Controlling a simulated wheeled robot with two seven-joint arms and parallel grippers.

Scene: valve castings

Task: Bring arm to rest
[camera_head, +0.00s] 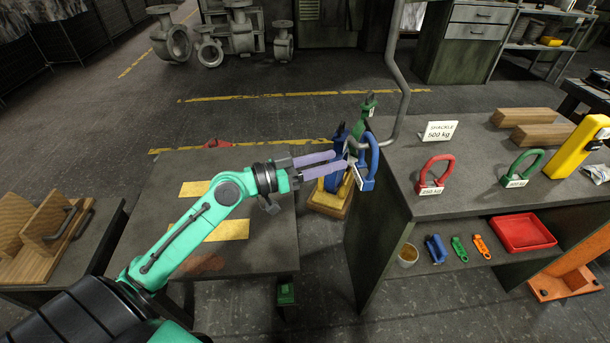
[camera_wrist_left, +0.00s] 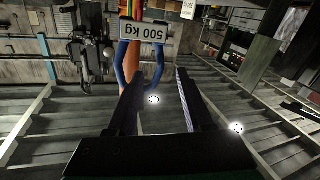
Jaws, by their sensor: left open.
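My left gripper (camera_head: 342,158) reaches in from the left, its two pale purple fingers apart and pointing right. A blue shackle (camera_head: 373,158) with a white tag is just beyond the fingertips, by the grey bent pipe. In the left wrist view the fingers (camera_wrist_left: 155,82) are spread with nothing clearly between them. There the blue shackle (camera_wrist_left: 159,68) is ahead, and its tag (camera_wrist_left: 145,37) reads 500 kg upside down. Whether a finger touches the shackle is unclear. My right gripper is out of view.
A bench (camera_head: 400,205) on the right carries a red shackle (camera_head: 434,172), a green shackle (camera_head: 524,165), a "SHACKLE 500 kg" sign (camera_head: 438,131) and wooden blocks (camera_head: 527,117). A grey bent pipe (camera_head: 397,75) rises by the blue shackle. A dark table (camera_head: 150,225) lies under my left arm.

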